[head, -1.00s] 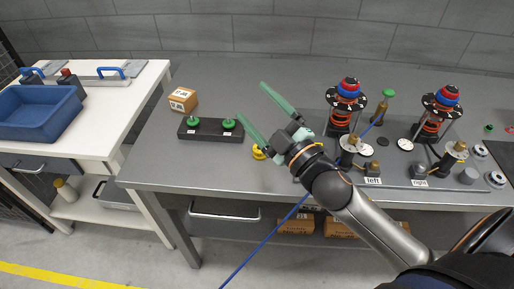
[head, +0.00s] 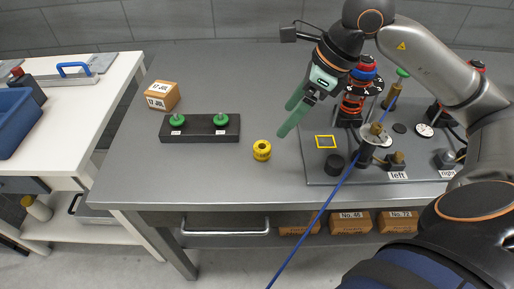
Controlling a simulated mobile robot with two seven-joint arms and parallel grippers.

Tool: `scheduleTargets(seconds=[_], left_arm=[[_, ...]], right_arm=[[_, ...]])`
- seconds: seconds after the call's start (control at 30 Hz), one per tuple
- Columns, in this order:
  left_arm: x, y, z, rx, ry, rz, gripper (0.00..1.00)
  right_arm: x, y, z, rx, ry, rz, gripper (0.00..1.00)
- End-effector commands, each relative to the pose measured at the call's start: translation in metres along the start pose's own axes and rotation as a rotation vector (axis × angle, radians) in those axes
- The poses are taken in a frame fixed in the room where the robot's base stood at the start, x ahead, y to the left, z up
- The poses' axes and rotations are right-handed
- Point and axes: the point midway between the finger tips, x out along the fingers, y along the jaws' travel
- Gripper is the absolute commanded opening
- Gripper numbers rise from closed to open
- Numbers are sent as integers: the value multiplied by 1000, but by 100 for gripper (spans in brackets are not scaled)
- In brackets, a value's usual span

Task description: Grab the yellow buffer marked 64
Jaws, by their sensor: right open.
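The yellow buffer (head: 262,150) is a small round piece with dark markings, too small to read for certain. It stands on the grey table (head: 240,188) near the front edge, in the middle of the head view. My right gripper (head: 289,119) has green fingers that are open and empty. It is above the table, up and to the right of the yellow buffer and apart from it. My left gripper is not in view.
A black block with two green-topped pieces (head: 200,128) and a cardboard box (head: 163,96) lie left of the buffer. The fixture plate (head: 318,172) with spring assemblies stands right. A blue cable (head: 328,205) crosses the front edge.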

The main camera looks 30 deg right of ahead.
Motion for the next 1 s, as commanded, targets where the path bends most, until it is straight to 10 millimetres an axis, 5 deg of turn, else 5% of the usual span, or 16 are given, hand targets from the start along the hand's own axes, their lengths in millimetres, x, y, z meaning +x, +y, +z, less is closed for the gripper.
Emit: scheduleTargets(seconds=[0.4, 1.0], left_arm=[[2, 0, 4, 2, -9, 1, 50], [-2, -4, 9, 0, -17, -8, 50]], right_arm=[[60, -6, -7, 3, 26, -20, 85], [122, -12, -4, 2, 24, -22, 85]])
